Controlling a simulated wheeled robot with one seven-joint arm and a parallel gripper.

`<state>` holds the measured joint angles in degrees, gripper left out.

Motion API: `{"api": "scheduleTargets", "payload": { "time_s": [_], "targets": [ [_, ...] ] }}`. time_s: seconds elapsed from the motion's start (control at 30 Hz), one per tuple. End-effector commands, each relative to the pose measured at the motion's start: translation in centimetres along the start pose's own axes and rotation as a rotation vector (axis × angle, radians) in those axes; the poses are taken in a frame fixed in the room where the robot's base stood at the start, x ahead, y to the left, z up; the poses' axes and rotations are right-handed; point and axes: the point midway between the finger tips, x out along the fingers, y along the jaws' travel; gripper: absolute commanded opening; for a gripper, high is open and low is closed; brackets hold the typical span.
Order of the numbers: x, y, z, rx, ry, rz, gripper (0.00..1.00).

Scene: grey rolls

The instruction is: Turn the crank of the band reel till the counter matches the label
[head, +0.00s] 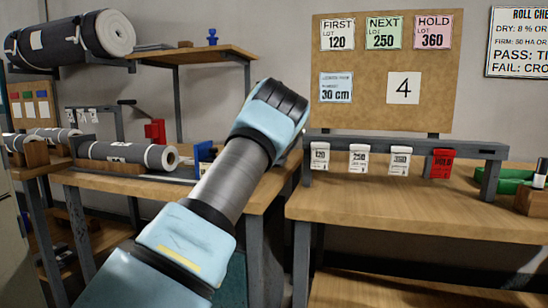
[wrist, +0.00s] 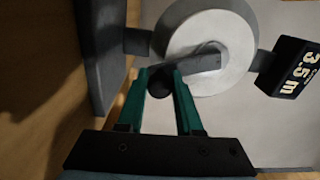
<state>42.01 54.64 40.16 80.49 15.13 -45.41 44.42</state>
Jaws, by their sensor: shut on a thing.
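In the wrist view, the band reel (wrist: 238,35) is a pale round disc with a grey crank arm (wrist: 200,63) across its face. The crank ends in a dark round knob (wrist: 160,83) at the left. My gripper (wrist: 161,76) has green fingers, one on each side of the knob, and is shut on it. In the head view, my arm hides the reel and the gripper.
In the head view, white tags and a red tag (head: 440,163) hang from a grey rail (head: 400,146) above the right bench (head: 390,208). A grey roll (head: 125,153) lies on the left bench. Another roll (head: 70,40) lies on a high rack. A green ring (head: 512,181) sits far right.

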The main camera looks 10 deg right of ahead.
Motion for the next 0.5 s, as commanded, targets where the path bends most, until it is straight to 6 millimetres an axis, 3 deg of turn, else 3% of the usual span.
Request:
{"api": "scheduleTargets", "payload": {
  "time_s": [0.03,0.5],
  "targets": [
    [0.0,0.9,0.3,0.045,0.000,0.001,0.00],
    [0.0,0.8,2.9,0.410,0.000,0.002,0.00]
  ]
}}
